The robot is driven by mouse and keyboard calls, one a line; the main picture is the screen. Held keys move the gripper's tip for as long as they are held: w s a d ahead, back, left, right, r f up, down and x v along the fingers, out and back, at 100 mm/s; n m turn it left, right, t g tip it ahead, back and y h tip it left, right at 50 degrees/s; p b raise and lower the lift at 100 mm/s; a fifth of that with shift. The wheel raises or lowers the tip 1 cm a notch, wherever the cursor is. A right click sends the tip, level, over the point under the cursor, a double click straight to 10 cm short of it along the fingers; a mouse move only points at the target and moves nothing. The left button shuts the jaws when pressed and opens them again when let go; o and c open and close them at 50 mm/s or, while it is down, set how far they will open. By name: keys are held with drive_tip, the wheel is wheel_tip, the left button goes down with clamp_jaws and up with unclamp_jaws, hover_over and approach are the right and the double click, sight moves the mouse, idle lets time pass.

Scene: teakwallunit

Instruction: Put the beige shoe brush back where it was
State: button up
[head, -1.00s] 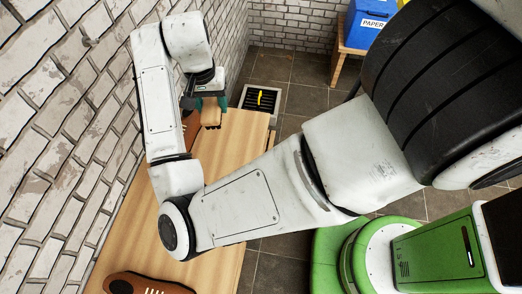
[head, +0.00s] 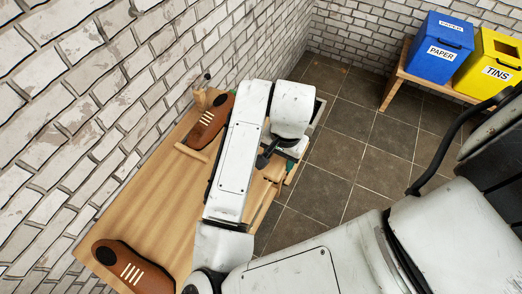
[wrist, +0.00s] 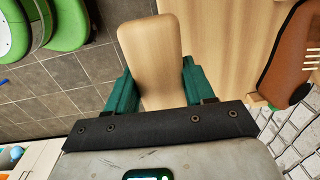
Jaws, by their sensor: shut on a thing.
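The beige shoe brush (wrist: 150,42) is a pale wooden block with rounded corners in the wrist view. My gripper (wrist: 157,68) is shut on it, with one teal finger against each side. The brush points away from the gripper's palm, by the edge of the wooden top, with tiled floor to its left. In the head view my gripper (head: 288,168) is at the right edge of the wooden top (head: 150,215). My own arm hides most of the gripper and brush there. I cannot tell how high the brush is above the top.
One brown shoe (head: 212,118) lies at the far end of the top beside a pale bar (head: 191,152). Another brown shoe (head: 135,266) lies at the near end. A brick wall borders the left. A blue paper bin (head: 438,50) and yellow tins bin (head: 488,62) stand far right.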

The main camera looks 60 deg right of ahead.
drive_tip(key=w+d+f, duration=0.1)
drive_tip(key=w+f, duration=0.1)
drive_tip(key=w+d+f, duration=0.2)
drive_tip(key=w, duration=0.1)
drive_tip(key=w+d+f+p, duration=0.1)
drive_tip(key=w+f, duration=0.2)
drive_tip(key=shift+d, duration=0.3)
drive_tip(key=shift+w+d+f, duration=0.3)
drive_tip(key=shift+w+f, duration=0.25)
drive_tip(key=shift+f, duration=1.65)
drive_tip(key=shift+f, duration=0.1)
drive_tip(key=shift+f, duration=0.1)
drive_tip(key=o, duration=1.2)
